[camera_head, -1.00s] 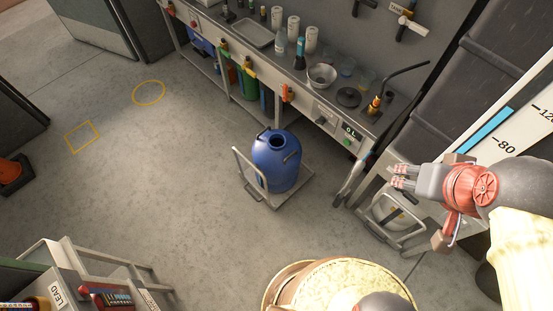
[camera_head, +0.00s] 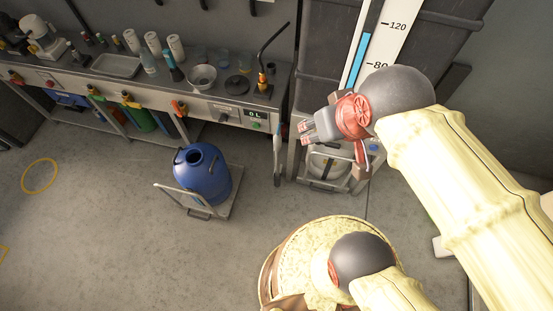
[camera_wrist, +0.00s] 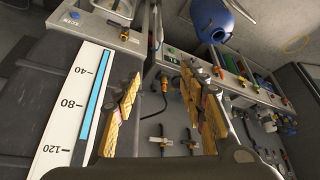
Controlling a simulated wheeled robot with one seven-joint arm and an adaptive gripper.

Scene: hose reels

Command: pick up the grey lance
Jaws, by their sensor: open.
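A slim, pale grey lance-like tool (camera_head: 277,150) with a dark lower part stands nearly upright at the right end of the bench in the head view. I take it for the grey lance. My gripper (camera_head: 304,132) is just right of it in the picture, apart from it, with fingers pointing left. In the wrist view my gripper (camera_wrist: 165,106) shows its two yellowish fingers spread wide with nothing held between them. I cannot tell the lance for certain in the wrist view.
A bench (camera_head: 225,105) with bowls and bottles runs along the wall. A blue drum (camera_head: 203,178) stands on a trolley (camera_head: 228,207) in front. A white gauge board (camera_head: 385,40) is behind my arm. Open floor lies left of the trolley.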

